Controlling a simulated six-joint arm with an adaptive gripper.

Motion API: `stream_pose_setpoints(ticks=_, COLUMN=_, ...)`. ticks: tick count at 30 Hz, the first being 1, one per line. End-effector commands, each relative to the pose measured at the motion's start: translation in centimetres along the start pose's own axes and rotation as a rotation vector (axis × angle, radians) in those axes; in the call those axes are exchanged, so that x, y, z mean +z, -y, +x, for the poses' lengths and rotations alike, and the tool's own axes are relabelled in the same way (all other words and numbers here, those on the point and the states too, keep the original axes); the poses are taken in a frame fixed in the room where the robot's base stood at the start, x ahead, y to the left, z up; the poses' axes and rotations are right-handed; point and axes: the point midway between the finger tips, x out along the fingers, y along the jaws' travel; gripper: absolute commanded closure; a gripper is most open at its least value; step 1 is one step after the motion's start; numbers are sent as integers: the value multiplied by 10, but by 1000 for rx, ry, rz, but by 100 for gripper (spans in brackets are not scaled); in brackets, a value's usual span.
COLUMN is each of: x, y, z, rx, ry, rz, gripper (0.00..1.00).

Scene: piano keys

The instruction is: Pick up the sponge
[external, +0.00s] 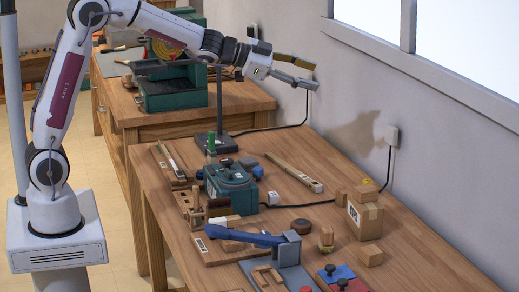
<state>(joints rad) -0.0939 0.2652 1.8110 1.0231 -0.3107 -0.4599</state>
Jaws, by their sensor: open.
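My gripper (313,77) is open and empty, held high above the far part of the front workbench, close to the wall. Its fingers point to the right. A small tan and greenish block (326,237), which may be the sponge, sits on the bench left of a cardboard box (365,217). It is too small to tell for certain. My gripper is well above and behind it, far from touching it.
A blue-handled tool (245,237), a dark round disc (300,226) and a green device (230,182) crowd the workbench (420,262). A long wooden bar (294,172) lies further back. A wall outlet (391,135) has a hanging cord. The bench's right side is mostly clear.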

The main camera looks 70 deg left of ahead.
Motion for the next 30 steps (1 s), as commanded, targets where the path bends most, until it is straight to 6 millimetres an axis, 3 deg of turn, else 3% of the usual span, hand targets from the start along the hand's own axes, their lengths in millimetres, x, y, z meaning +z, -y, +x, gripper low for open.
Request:
stream_pose_setpoints(ticks=6, x=9, y=-26, z=44, rx=121, ry=-68, rz=41, gripper=51)
stream_pose_setpoints(ticks=15, x=34, y=-74, z=88, rx=318, ry=-145, rz=81, gripper=51)
stream_pose_setpoints(ticks=24, x=77, y=-130, z=114, rx=544, ry=-195, rz=92, gripper=51)
stream_pose_setpoints(ticks=30, x=114, y=-170, z=120, rx=710, ry=-211, rz=87, gripper=51)
